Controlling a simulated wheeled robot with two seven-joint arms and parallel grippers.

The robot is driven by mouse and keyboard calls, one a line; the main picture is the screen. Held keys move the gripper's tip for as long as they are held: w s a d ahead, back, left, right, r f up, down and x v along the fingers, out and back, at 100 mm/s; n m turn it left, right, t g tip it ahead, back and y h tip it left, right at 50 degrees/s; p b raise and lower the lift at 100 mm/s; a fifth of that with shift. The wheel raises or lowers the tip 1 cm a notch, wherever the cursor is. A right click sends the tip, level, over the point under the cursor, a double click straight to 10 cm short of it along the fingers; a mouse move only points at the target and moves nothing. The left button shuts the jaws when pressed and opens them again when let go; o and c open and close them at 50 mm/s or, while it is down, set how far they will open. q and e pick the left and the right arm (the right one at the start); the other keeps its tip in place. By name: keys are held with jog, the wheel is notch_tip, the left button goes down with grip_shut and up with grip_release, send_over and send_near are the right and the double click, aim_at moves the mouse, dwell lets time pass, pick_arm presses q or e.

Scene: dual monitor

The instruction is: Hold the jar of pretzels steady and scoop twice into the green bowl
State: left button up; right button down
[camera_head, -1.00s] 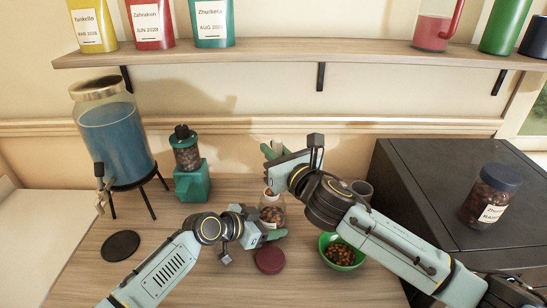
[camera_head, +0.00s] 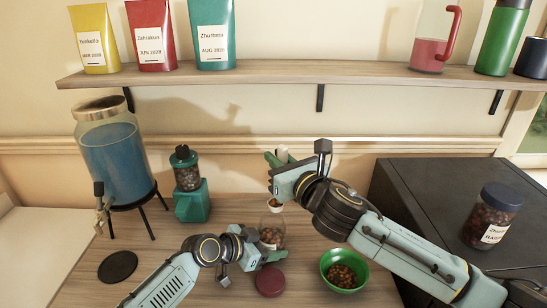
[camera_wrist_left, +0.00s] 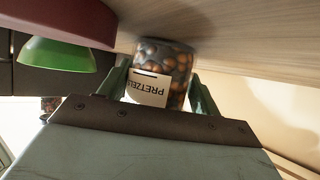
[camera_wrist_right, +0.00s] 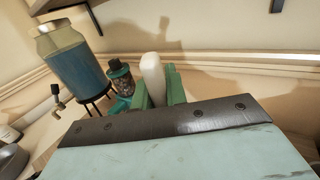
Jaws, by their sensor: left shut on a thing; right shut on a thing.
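The clear jar of pretzels (camera_head: 271,237) stands upright and open on the table, with brown pieces inside. My left gripper (camera_head: 268,252) is shut around its lower side; its label reads PRETZELS in the left wrist view (camera_wrist_left: 150,88). My right gripper (camera_head: 274,158) is above the jar, shut on the pale handle of a scoop (camera_wrist_right: 152,72). The scoop's head (camera_head: 275,206) is at the jar's mouth; whether it is inside or just above is hard to tell. The green bowl (camera_head: 328,259) stands to the right of the jar and holds brown pieces.
A dark red lid (camera_head: 270,282) lies in front of the jar. A teal grinder (camera_head: 191,200) and a blue drink dispenser (camera_head: 115,150) stand at the left, with a black disc (camera_head: 117,267) before them. A black box (camera_head: 430,200) bearing another jar (camera_head: 490,215) fills the right.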

jog(key=s+d+f, duration=0.2)
jog(key=s+d, duration=0.2)
jog(key=d, duration=0.4)
jog(key=s+d+f, duration=0.2)
jog(key=s+d, duration=0.3)
jog(key=d, duration=0.3)
jog(key=s+a+f+n, duration=0.5)
jog(key=a+f+n, duration=0.4)
jog(key=n, duration=0.6)
jog(key=shift+s+a+f, duration=0.2)
jog(key=shift+s+a, duration=0.05)
jog(key=shift+a, duration=0.6)
